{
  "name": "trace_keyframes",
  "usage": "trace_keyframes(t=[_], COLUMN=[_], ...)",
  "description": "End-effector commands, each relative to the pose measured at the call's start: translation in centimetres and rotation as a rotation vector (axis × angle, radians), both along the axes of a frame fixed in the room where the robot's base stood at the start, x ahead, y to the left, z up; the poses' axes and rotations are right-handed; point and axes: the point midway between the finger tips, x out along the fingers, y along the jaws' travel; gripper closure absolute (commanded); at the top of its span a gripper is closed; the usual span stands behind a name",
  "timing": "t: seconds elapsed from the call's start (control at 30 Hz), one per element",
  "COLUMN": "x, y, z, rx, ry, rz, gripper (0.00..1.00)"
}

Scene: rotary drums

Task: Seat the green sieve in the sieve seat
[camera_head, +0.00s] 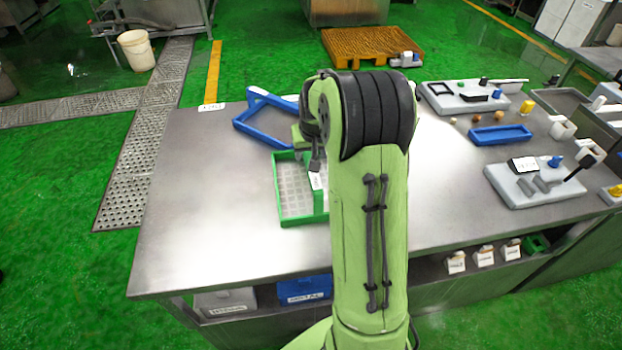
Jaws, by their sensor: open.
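The green sieve (295,201), a rectangular green frame with a pale mesh floor, lies on the steel table just left of my arm. Its right part is hidden by the arm. A blue rectangular frame (254,129), which looks like the sieve seat, lies just behind the sieve, turned at an angle. Its right end is hidden by my arm. The sieve is beside the frame, not inside it; I cannot tell whether they touch. My gripper (317,163) points down by the sieve's back right part, open. It is mostly hidden behind the arm, and its contact with the sieve is unclear.
The table's left part (200,190) is bare. At right stand pale grey devices (470,98), a blue tray (500,134) and small jars. Bins and labelled containers sit on the shelf below. A yellow pallet (370,45) lies on the floor behind.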

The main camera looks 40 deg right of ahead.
Motion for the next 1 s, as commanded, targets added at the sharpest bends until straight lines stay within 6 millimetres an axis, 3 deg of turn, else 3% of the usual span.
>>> trace_keyframes(t=[0.4, 0.67, 1.0], x=[2.3, 2.5, 2.5], y=[-1.1, -1.2, -1.2], z=[-5.9, -6.2, -6.2], rx=[0.001, -0.001, 0.000], ry=[0.001, -0.002, -0.001], rz=[-0.001, 0.000, 0.000], gripper=[0.43, 0.43, 0.95])
